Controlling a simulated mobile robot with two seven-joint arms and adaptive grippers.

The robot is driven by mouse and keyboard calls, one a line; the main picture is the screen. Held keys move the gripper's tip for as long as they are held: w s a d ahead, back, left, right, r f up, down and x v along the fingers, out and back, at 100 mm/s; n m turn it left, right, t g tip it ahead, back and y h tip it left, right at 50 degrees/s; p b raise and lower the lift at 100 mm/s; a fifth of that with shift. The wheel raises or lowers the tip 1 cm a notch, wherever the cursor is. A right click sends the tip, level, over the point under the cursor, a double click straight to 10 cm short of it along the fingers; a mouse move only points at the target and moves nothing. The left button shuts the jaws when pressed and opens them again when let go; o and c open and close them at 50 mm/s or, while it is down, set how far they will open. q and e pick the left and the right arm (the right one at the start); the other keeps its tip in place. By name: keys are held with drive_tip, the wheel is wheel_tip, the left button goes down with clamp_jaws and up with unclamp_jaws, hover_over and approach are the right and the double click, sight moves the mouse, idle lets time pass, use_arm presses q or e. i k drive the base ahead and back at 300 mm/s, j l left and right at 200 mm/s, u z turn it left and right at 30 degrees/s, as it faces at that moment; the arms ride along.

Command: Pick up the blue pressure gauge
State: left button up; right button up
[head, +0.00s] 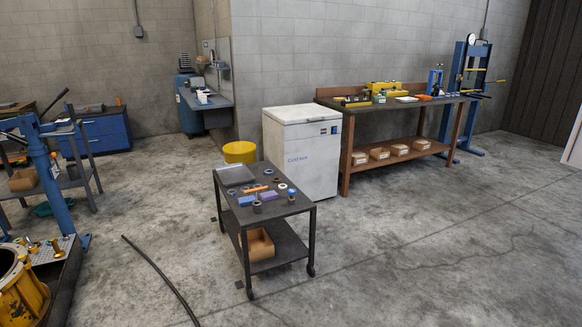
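A small blue thing with a pale round top (291,193) stands near the right edge of the dark cart (283,212). It may be the blue pressure gauge, but it is too small to be sure. A round white-faced dial (471,39) sits on top of the blue press frame (458,75) at the far right back. Neither of my grippers is in view, and nothing in sight is held.
The cart also carries a grey tray (235,175), an orange tool (257,189), blue blocks and several rings. A white chest freezer (303,155) stands behind it, and a long workbench (390,105) behind right. A black hose (160,274) lies on the floor. The right floor is clear.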

sight(292, 192)
drive_tip(key=i+j+z, duration=0.1)
drive_tip(key=i+j, duration=0.45)
drive_tip(key=i, duration=0.15)
drive_tip(key=i+l+u, duration=0.35)
drive_tip(key=i+l, duration=1.4)
drive_tip(key=i, duration=0.15)
